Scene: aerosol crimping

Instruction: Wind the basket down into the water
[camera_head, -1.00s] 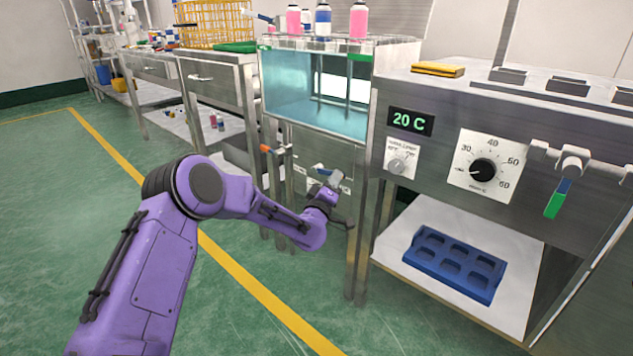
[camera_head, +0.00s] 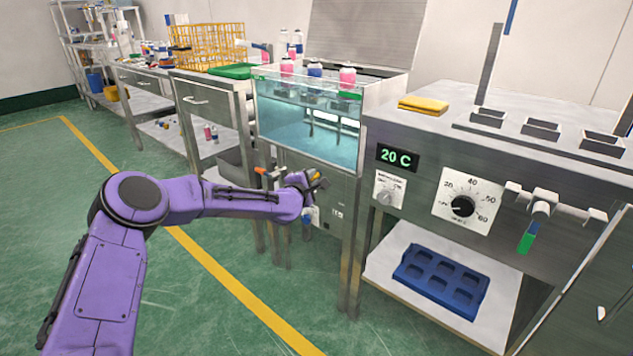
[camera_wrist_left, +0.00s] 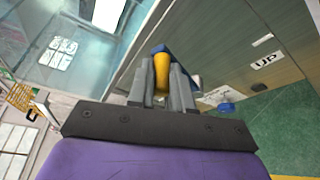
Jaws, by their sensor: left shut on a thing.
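The glass water tank (camera_head: 310,135) stands in a steel frame, filled with blue-green water. Pink-and-white and blue-and-white cans (camera_head: 347,77) stand at its top; their tops stick up above the rim. The basket carrying them is hard to make out; dark shapes show just below the rim. My left gripper (camera_head: 317,181) is at the steel front panel below the tank. It is shut on the yellow crank handle (camera_wrist_left: 161,74), which sits between its fingers in the left wrist view. The crank arm is mostly hidden. My right gripper is out of view.
An "UP" label (camera_wrist_left: 267,62) is on the panel. An orange-handled fitting (camera_head: 268,172) sticks out left of my gripper. At right, a bench carries a "20 C" display (camera_head: 396,157), a dial (camera_head: 463,205) and a yellow cloth (camera_head: 424,105). A blue tray (camera_head: 440,280) lies below.

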